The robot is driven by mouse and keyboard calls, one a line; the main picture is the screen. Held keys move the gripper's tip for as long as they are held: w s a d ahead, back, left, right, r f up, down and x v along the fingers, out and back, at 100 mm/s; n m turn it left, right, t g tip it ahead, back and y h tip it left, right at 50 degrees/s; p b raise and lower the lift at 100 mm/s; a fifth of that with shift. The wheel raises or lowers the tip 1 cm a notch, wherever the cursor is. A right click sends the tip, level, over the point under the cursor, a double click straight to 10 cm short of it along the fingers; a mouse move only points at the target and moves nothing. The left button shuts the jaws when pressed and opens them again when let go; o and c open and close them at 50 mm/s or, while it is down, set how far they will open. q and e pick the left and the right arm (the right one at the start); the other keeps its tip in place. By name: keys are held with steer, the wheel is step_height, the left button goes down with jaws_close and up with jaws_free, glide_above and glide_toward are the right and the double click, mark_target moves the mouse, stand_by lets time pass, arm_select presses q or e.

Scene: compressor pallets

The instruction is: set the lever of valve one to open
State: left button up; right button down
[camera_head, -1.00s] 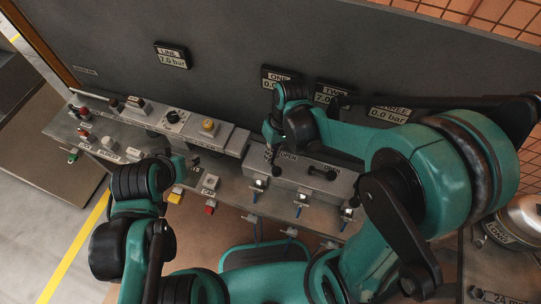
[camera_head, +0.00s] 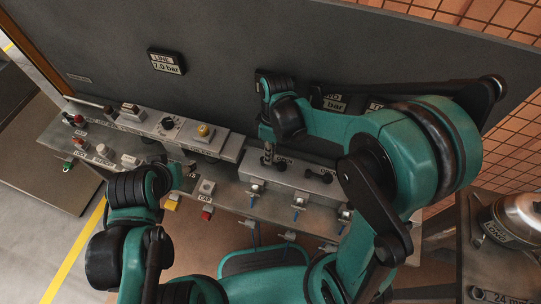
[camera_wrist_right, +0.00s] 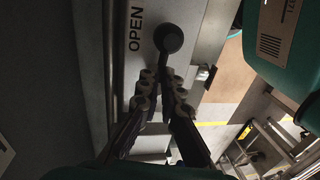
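The lever of valve one (camera_head: 268,158) stands on the grey valve box, left of an OPEN label. In the right wrist view its round black knob (camera_wrist_right: 168,38) is beside the word OPEN, just beyond my fingertips. My right gripper (camera_wrist_right: 160,82) is at the lever, its two fingers close together with a narrow gap. The stem runs toward that gap; whether the fingers press on it cannot be told. In the head view my right arm hides most of that gripper. My left gripper (camera_head: 186,168) is low by the bench's front edge, its fingers unclear.
A second black lever (camera_head: 320,176) lies across the valve box to the right. Blue-handled fittings (camera_head: 298,206) line the front. A switch panel (camera_head: 165,128) is on the left. The LINE display (camera_head: 167,62) reads 7.0 bar. A metal vessel (camera_head: 515,220) stands far right.

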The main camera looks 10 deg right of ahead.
steer(key=shift+a+f, duration=0.2)
steer(key=shift+a, duration=0.05)
steer(key=c, duration=1.6)
jaws_free()
steer(key=shift+w, duration=0.1)
steer(key=shift+w+a, duration=0.15)
steer(key=shift+a, duration=0.05)
steer(key=shift+d+r, duration=0.2)
steer(key=shift+r, duration=0.05)
steer(key=r, duration=0.3)
steer(key=w+r, duration=0.1)
steer(key=r, duration=0.3)
steer(key=w+r, duration=0.1)
steer(key=r, duration=0.3)
steer(key=shift+d+r, duration=0.15)
steer(key=shift+d, duration=0.2)
steer(key=s+d+m+t, duration=0.2)
steer(key=d+m+t, duration=0.1)
steer(key=m, duration=0.1)
steer(key=s+d+m+t, duration=0.3)
steer(key=d+m, duration=0.1)
steer(key=s+d+m+t+h, duration=0.1)
steer(key=s+d+m+t, duration=0.2)
steer(key=m, duration=0.1)
steer(key=shift+s+d+f, duration=0.15)
steer(key=shift+d+f, duration=0.1)
steer(key=shift+d, duration=0.1)
